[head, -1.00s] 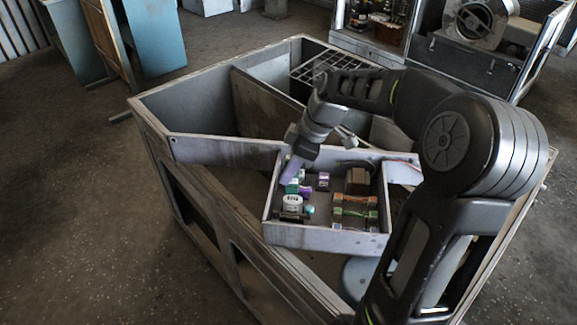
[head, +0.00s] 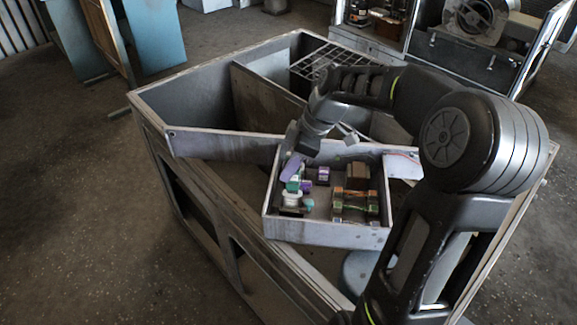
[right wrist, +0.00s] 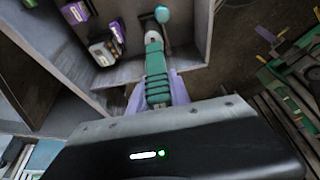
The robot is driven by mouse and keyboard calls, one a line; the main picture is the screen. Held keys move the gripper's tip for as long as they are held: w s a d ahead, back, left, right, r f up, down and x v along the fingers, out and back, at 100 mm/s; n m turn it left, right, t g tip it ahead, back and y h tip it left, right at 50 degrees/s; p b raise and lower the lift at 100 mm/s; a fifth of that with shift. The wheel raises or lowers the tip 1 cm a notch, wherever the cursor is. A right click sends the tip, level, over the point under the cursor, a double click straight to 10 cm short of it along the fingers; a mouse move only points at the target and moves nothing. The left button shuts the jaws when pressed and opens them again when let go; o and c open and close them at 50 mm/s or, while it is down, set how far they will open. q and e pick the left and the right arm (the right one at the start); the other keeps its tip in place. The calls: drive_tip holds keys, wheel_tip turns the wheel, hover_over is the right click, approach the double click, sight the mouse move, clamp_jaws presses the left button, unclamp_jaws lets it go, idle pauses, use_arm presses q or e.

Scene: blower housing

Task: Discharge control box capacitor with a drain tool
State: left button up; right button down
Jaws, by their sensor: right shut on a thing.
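The control box (head: 325,233) is an open grey tray of electrical parts on the large metal housing. A white round part (head: 291,199), perhaps the capacitor, sits in its near left corner. My right gripper (head: 292,167) reaches into the box's left side, with purple fingers. In the right wrist view it is shut on a teal ribbed handle (right wrist: 157,75), which looks like the drain tool. A white piece and a teal rounded end show beyond the handle. Whether the tool touches a terminal cannot be told. My left gripper is not in view.
Box walls stand close around the gripper. Brown and green-orange parts (head: 356,204) fill the box's right side, and purple blocks (head: 323,175) sit mid-box. The housing (head: 215,146) has open compartments behind. A blower unit (head: 478,20) stands at the back right. The floor at left is clear.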

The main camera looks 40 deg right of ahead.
sight(288, 154)
drive_tip(key=shift+f+b, duration=0.6)
drive_tip(key=shift+b, duration=0.15)
idle(2.8)
drive_tip(key=shift+r, duration=0.15)
drive_tip(key=shift+r+p, duration=2.25)
drive_tip(key=shift+r, duration=1.2)
drive_tip(key=shift+a+f, duration=0.1)
